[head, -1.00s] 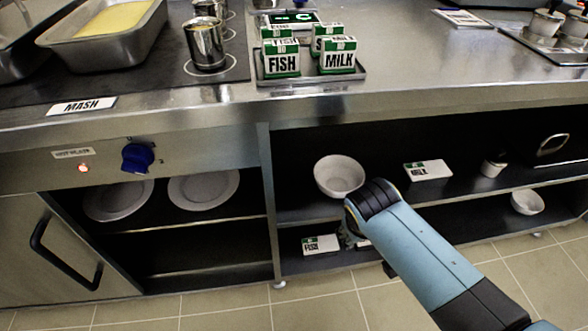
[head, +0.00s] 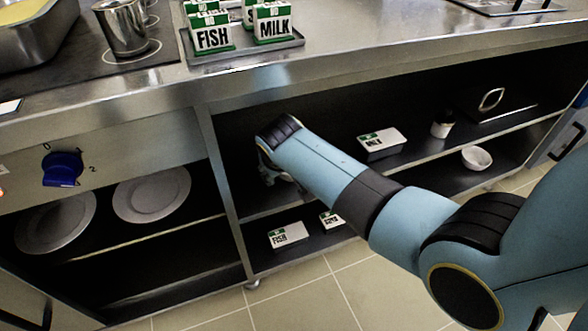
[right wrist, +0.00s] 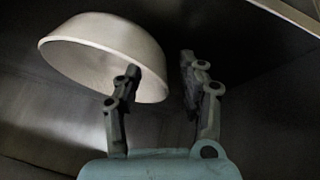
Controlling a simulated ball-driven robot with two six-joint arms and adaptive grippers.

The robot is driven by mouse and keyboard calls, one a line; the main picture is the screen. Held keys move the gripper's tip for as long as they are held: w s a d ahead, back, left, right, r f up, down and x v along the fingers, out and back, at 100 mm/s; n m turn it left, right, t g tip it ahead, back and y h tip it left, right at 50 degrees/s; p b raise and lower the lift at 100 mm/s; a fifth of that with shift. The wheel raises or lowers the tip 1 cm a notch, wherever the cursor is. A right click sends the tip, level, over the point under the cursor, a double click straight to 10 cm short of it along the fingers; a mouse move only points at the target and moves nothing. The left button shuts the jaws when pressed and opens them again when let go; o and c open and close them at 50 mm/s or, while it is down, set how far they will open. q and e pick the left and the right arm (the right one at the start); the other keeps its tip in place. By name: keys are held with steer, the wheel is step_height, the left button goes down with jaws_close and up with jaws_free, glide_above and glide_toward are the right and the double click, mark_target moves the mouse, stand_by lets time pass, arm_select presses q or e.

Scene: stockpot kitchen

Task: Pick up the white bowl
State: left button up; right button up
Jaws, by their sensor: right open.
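The white bowl (right wrist: 100,48) fills the upper left of the right wrist view. My right gripper (right wrist: 160,72) is open there. Its left finger overlaps the bowl in the picture, and the bowl's right edge shows partly in the gap between the fingers. The right finger is clear of the bowl; contact is not certain. In the head view my right gripper (head: 268,170) reaches into the upper shelf, and my arm hides most or all of this bowl. A second white bowl (head: 476,158) stands on the lower right shelf. My left gripper is not in view.
A shelf divider (head: 222,190) stands just left of my right gripper. The counter edge (head: 330,65) overhangs the shelves. A MILK box (head: 382,142) lies right of my arm. A FISH box (head: 288,236) is on the shelf below.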

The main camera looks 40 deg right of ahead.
steer(key=shift+w+d+f, duration=0.1)
steer(key=shift+w+f, duration=0.2)
steer(key=shift+f, duration=0.15)
jaws_close()
